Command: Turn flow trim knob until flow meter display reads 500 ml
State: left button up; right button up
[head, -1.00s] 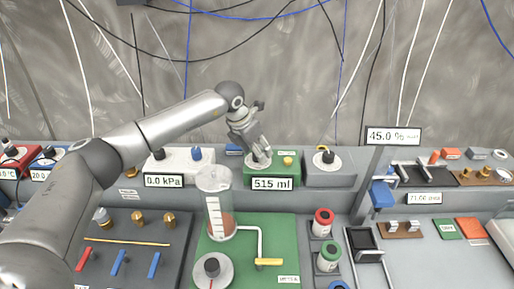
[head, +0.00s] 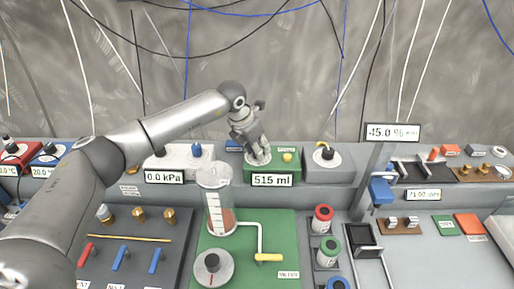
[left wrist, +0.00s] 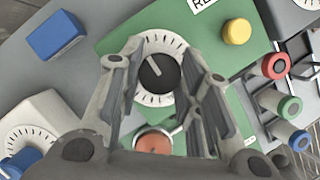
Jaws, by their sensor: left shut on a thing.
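The flow trim knob (left wrist: 158,73) is a black knob with a white pointer on a white dial, set on a green panel (left wrist: 210,50). My left gripper (head: 256,160) reaches down over this dial at the back of the bench. In the left wrist view the two fingers of the gripper (left wrist: 160,85) stand on either side of the knob, shut on it. The flow meter display (head: 272,180) on the front of the green box reads 515 ml. My right gripper is not in view.
A yellow button (head: 287,157) sits right of the dial. A clear cylinder (head: 214,195) with reddish contents stands in front, on a green board with a yellow-handled pipe (head: 269,257). A 0.0 kPa box (head: 180,160) and a grey dial box (head: 330,165) flank the green box.

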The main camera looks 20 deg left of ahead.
pick_arm(q)
jog(key=shift+d+f+n+t+y+b, duration=0.15)
jog(key=shift+n+t+y+b, duration=0.15)
jog(key=shift+n+b, duration=0.65)
jog(key=shift+n+y+b, duration=0.3)
jog(key=shift+n+b, duration=0.3)
jog(key=shift+n, duration=0.35)
jog(key=n+y+b, duration=0.1)
jog(key=n+b, duration=0.2)
jog(key=n, duration=0.1)
jog(key=shift+y, duration=0.3)
jog(key=shift+n+b, duration=0.4)
jog(key=shift+b, duration=0.15)
jog(key=shift+r, duration=0.2)
jog(key=o, duration=1)
